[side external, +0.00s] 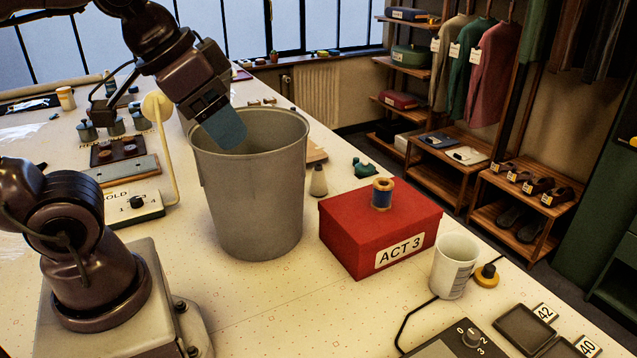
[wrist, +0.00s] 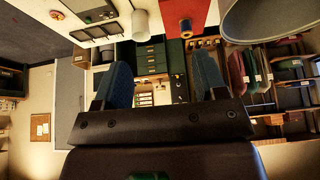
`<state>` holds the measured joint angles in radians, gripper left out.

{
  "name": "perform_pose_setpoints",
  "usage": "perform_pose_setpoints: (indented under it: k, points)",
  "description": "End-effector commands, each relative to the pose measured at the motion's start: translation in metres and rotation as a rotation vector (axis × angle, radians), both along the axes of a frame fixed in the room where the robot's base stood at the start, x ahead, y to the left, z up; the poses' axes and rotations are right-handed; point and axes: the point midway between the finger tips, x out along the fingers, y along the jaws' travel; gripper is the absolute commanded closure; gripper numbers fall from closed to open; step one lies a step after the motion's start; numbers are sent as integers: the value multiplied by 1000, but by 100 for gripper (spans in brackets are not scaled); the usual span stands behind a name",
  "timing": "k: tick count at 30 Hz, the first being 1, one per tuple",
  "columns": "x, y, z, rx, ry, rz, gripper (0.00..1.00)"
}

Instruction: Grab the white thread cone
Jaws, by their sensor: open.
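A small pale cone (side external: 319,181), which looks like the thread cone, stands upright on the table just right of the grey bin in the side view. I cannot make it out in the wrist view. My gripper (side external: 224,131) is up at the mouth of the bin in the side view, left of the cone and apart from it. Its blue fingers are spread with nothing between them in the wrist view (wrist: 163,82).
The tall grey bin (side external: 250,200) stands close beside the cone. A red box (side external: 348,235) with a blue thread spool (side external: 382,194) on top is in front of the cone. A white cup (side external: 455,266) stands farther right. A green object (side external: 366,169) lies behind the box.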

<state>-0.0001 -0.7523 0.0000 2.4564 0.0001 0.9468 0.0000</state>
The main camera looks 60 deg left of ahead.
Motion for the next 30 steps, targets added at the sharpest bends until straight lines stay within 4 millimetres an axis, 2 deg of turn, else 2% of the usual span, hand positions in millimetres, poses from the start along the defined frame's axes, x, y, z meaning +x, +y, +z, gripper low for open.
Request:
perform_pose_setpoints:
  k: [4,11,14,19,24,27,30]
  points:
    - [1,0,41,0,-8,0,35]
    - [55,40,62,187,55,-156,35]
    - [83,65,70,290,96,-236,35]
    - [142,123,75,522,229,-410,35]
    - [199,189,69,775,450,-625,35]
    - [226,221,64,900,598,-750,35]
    - [245,243,59,987,724,-852,35]
